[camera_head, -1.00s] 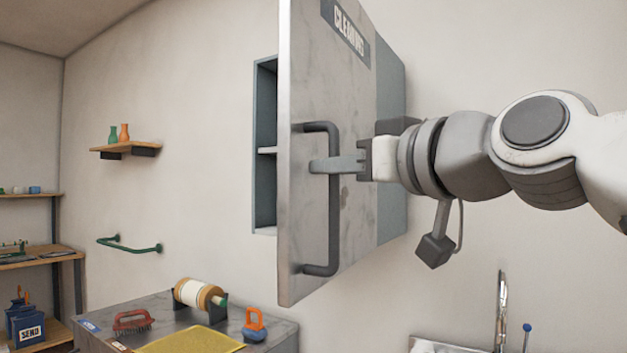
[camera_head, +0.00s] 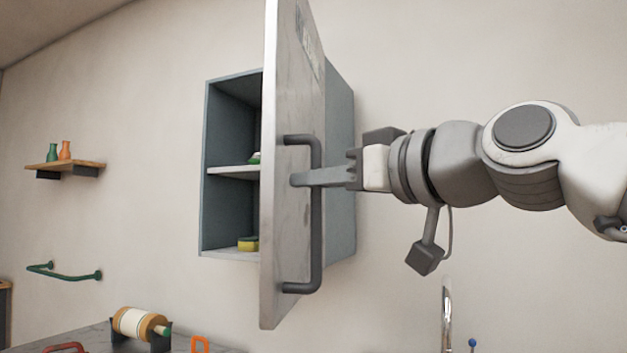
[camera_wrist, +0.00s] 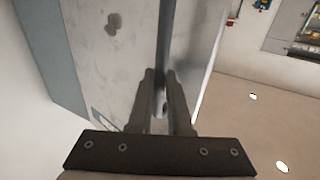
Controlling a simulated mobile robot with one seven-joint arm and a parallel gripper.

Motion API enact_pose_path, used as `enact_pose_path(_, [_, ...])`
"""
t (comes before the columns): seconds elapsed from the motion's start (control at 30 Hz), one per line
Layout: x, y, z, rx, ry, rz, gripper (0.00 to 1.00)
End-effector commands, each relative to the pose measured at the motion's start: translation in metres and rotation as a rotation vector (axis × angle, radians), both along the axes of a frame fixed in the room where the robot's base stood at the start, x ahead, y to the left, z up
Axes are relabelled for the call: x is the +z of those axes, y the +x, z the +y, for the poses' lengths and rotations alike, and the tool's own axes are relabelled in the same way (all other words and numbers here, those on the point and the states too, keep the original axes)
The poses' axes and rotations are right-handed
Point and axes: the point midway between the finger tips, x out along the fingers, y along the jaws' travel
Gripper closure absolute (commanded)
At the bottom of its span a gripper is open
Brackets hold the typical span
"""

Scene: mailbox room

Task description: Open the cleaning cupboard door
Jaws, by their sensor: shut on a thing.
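The cleaning cupboard (camera_head: 342,170) is a blue-grey wall box with its metal door (camera_head: 283,232) swung well out from it. Inside, a white shelf (camera_head: 232,171) shows, with a green item partly hidden behind the door and a yellow sponge (camera_head: 247,243) on the bottom. The dark bar handle (camera_head: 317,235) is on the door's outer face. My gripper (camera_head: 312,178) is shut on the handle at about mid-height. In the wrist view the fingers (camera_wrist: 163,105) close around the handle (camera_wrist: 168,45), against the door's marbled face (camera_wrist: 118,50).
A wall shelf (camera_head: 85,164) with two small vases and a green rail (camera_head: 62,272) are at left. A grey counter with a roll (camera_head: 138,323) is below. A tap (camera_head: 446,315) stands at lower right.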

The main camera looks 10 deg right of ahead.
Motion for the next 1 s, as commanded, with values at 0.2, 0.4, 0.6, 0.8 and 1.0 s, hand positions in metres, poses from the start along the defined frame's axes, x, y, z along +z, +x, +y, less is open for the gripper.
enact_pose_path(0.2, [0.003,0.001,-0.003,-0.008,0.006,-0.007,0.76])
enact_pose_path(0.4, [0.002,0.0,-0.001,-0.004,0.003,-0.004,0.53])
enact_pose_path(0.6, [0.001,0.0,0.0,-0.002,0.002,-0.002,0.53])
enact_pose_path(0.8, [0.001,-0.002,-0.002,-0.001,0.002,-0.002,0.53])
enact_pose_path(1.0, [0.002,-0.024,-0.018,-0.004,0.004,-0.004,0.53])
